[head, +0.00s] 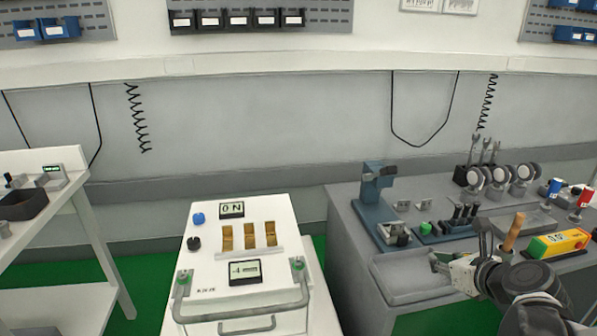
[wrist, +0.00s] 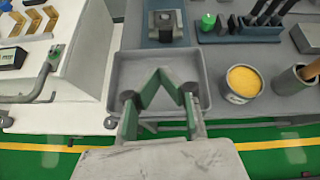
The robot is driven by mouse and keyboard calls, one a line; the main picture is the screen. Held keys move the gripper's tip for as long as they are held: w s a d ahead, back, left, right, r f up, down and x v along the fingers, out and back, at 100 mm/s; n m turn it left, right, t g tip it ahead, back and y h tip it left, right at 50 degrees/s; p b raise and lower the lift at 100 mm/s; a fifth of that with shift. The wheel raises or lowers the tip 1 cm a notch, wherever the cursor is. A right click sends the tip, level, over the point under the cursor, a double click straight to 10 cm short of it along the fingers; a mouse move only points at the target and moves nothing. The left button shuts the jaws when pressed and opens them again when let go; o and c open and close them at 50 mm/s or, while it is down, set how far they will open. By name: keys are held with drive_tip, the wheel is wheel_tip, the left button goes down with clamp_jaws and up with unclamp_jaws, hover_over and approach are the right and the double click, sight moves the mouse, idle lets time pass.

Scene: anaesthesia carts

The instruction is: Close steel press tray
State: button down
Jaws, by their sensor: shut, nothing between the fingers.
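The grey steel tray (head: 400,286) lies at the near left corner of the grey bench, in front of a blue-grey press (head: 374,207). It looks empty and shallow, with a low rim. In the wrist view the tray (wrist: 124,70) is straight ahead, with the press base (wrist: 165,38) just beyond it. My gripper (head: 437,263) is at the right side of the tray in the head view. In the wrist view its fingers (wrist: 162,76) meet at the tips, empty, over the tray and hide part of it. I cannot tell whether they touch it.
A white cart (head: 213,282) with a bar handle stands left of the bench. A yellow-filled cup (wrist: 243,82) and a wooden-handled tool in a pot (wrist: 295,80) are right of the tray. A green knob (head: 426,229) and several dark tools stand behind. Green floor lies in front.

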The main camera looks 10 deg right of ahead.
drive_tip(key=d+m, duration=0.1)
drive_tip(key=b, duration=0.4)
approach(405, 239)
drive_tip(key=f, duration=0.1)
drive_tip(key=w+f, duration=0.2)
drive_tip(key=f, duration=0.1)
drive_tip(key=shift+w+a, duration=0.15)
drive_tip(key=shift+a, duration=0.1)
drive_tip(key=shift+w+r, duration=0.15)
drive_tip(key=shift+w, duration=1.6)
drive_tip(key=shift+w+a, duration=0.1)
drive_tip(key=shift+w, duration=0.05)
